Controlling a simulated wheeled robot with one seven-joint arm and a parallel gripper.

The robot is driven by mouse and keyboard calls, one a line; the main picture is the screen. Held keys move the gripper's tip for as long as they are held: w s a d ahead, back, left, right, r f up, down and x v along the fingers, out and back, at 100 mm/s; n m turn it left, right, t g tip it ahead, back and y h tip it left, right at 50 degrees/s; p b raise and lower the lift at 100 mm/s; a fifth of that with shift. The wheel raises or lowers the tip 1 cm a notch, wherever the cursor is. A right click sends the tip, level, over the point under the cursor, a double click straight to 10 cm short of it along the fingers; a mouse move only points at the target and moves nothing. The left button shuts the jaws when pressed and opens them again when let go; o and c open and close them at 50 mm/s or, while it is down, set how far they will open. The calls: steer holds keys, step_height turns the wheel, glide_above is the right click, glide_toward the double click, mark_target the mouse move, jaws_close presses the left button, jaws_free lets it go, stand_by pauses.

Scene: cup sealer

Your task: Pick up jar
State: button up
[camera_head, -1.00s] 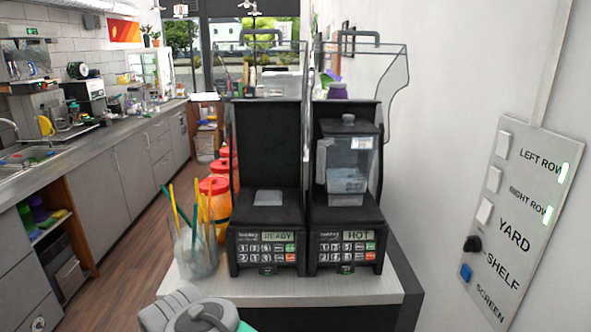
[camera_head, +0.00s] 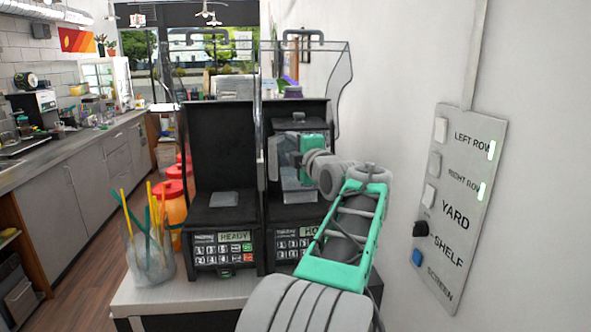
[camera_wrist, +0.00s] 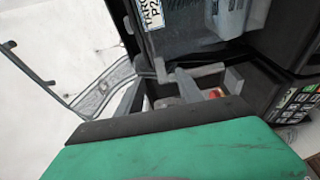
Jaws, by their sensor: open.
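The jar (camera_head: 290,179) is a clear, dark-tinted container with a knobbed lid, seated on the right-hand machine (camera_head: 300,218). My arm and gripper cover part of it in the head view. In the wrist view, the jar (camera_wrist: 190,30) fills the upper middle and bears a white printed label. My gripper (camera_head: 286,160) is at the front of the jar, its grey fingers open. In the wrist view, my gripper (camera_wrist: 168,88) shows its grey fingers near the jar's lower part. I cannot tell whether they touch it.
Clear hinged covers are raised above both machines. A glass of coloured straws (camera_head: 148,255) and orange jars with red lids (camera_head: 176,190) are at left. A switch panel (camera_head: 460,200) is on the right wall.

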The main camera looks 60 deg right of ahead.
mark_target(281, 140)
steer(key=p+x, duration=0.5)
steer(key=x, duration=0.2)
steer(key=shift+w+r, duration=0.1)
steer(key=shift+d, duration=0.1)
steer(key=shift+c, duration=0.3)
steer(key=shift+f, duration=0.25)
jaws_close()
steer(key=shift+f, duration=0.35)
steer(key=shift+r, duration=0.4)
